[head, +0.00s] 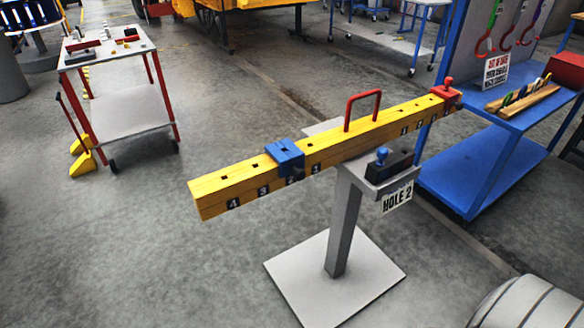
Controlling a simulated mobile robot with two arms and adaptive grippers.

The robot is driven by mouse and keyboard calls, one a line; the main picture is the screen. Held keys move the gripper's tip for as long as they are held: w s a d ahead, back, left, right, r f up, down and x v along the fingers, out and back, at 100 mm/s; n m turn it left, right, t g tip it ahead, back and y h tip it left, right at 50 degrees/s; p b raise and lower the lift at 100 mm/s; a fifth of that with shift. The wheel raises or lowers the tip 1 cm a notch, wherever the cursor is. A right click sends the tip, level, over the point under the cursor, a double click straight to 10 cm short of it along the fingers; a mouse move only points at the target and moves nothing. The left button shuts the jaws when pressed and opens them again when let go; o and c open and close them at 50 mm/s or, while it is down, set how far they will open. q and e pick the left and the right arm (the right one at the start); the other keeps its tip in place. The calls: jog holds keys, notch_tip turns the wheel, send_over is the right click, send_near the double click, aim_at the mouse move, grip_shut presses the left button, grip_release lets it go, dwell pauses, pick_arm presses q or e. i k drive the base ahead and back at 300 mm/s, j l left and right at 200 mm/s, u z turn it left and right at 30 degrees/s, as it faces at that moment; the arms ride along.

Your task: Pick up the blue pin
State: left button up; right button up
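The blue pin (382,154) stands upright in a dark block (391,166), with its rounded blue head showing and its lower part hidden in the block. The block sits on a small grey shelf at the side of the stand (343,225), above a "HOLE 2" sign (397,197). A yellow beam (340,150) with numbered holes lies across the stand. A blue sliding collar (285,157) sits around the beam near holes 2 and 3. Neither of my grippers is in view.
A red handle (363,108) rises from the beam, and a red piece (447,90) sits at its right end. A blue workbench (470,150) with hooks stands behind at the right. A red-legged cart (115,110) is at the left.

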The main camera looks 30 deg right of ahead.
aim_at(382, 152)
jog(key=z, duration=0.5)
jog(key=l+z, duration=0.15)
jog(key=z, duration=0.3)
jog(key=l+z, duration=0.1)
jog(key=z, duration=0.4)
